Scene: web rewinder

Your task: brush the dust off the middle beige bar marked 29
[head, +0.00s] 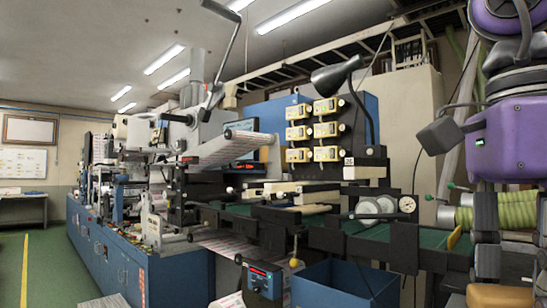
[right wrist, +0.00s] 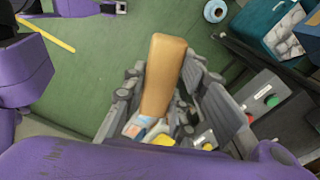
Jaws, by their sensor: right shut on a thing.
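My right gripper (right wrist: 165,88) is shut on a tan, wooden-looking block, which I take to be the brush (right wrist: 163,70). Its bristles cannot be made out. In the head view the gripper's grey parts (head: 487,235) hang at the right edge, with the tan block (head: 500,295) at the bottom right corner. Beige bars show on the machine in the middle of the head view: one bar (head: 268,187), a lower one (head: 303,209) and one further right (head: 364,172). The gripper is well apart from these bars. My left gripper is not in view.
A blue open bin (head: 345,285) stands in front of the machine. A control box with red and green buttons (right wrist: 262,98) lies close to the right gripper. Green floor (head: 50,270) is free at left.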

